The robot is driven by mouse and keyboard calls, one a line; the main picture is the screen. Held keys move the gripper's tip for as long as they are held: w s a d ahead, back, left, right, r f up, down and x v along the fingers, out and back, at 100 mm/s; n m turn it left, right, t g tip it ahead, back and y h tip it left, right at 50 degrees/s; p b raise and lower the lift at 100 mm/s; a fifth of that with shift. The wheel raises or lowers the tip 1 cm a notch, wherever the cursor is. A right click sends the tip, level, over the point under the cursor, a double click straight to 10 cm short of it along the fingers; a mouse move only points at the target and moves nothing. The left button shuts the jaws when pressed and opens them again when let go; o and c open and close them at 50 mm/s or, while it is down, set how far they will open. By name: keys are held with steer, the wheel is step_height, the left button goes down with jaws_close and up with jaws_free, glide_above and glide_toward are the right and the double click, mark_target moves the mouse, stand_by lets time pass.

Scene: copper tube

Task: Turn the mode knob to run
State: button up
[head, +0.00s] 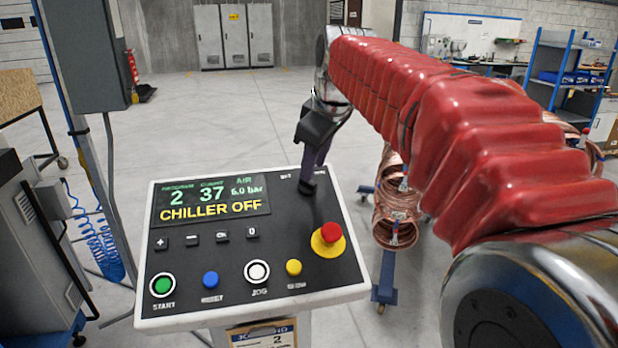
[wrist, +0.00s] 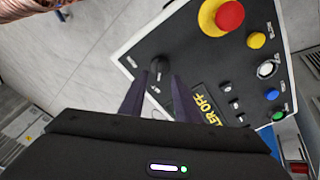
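The mode knob (wrist: 158,67) is a black knob near one corner of the control panel (wrist: 203,62), seen in the wrist view. In the head view the panel (head: 158,283) is white-rimmed with a black face, and my gripper covers the knob. My gripper (wrist: 159,80) is open, with one dark purple finger on each side of the knob's near end. I cannot tell whether the fingers touch it. In the head view my gripper (head: 308,188) points down at the panel's top right corner. The knob's setting is not readable.
The panel's display (head: 211,201) reads CHILLER OFF. A red emergency stop (head: 331,232) on a yellow base sits below my gripper in the head view. Green, blue, white and yellow buttons line the front edge. Copper coils (head: 396,215) stand behind the panel on the right.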

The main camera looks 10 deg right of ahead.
mark_target(309, 183)
steer(key=shift+x, duration=2.8)
jaws_close()
